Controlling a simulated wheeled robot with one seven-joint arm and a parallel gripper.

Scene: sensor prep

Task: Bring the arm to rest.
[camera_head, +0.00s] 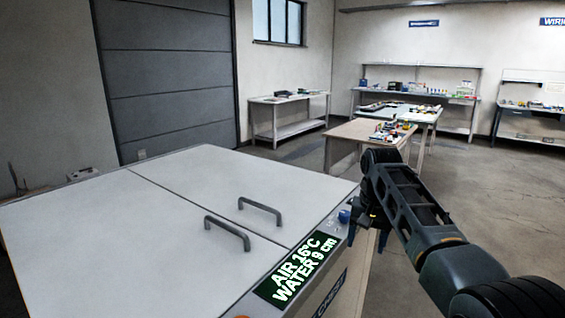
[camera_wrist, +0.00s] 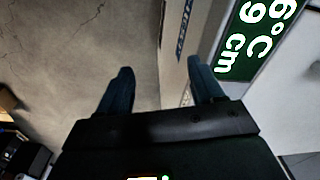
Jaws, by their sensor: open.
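My arm reaches in from the lower right in the head view, with my gripper (camera_head: 367,238) hanging at its end beside the front right edge of a large white chest (camera_head: 120,250). In the wrist view my gripper (camera_wrist: 160,88) is open, its two dark blue fingers apart with nothing between them. Behind them are the bare floor and the chest's side. The chest's green display (camera_head: 297,268) reads AIR 16°C and WATER 9 cm; part of it shows close to the right finger in the wrist view (camera_wrist: 250,40).
The chest's two lids are shut, each with a grey handle (camera_head: 228,232) (camera_head: 260,210). A blue knob (camera_head: 344,216) sits by the display, close to my gripper. A wooden table (camera_head: 350,133) with small parts stands beyond. The floor (camera_head: 500,210) at right is clear.

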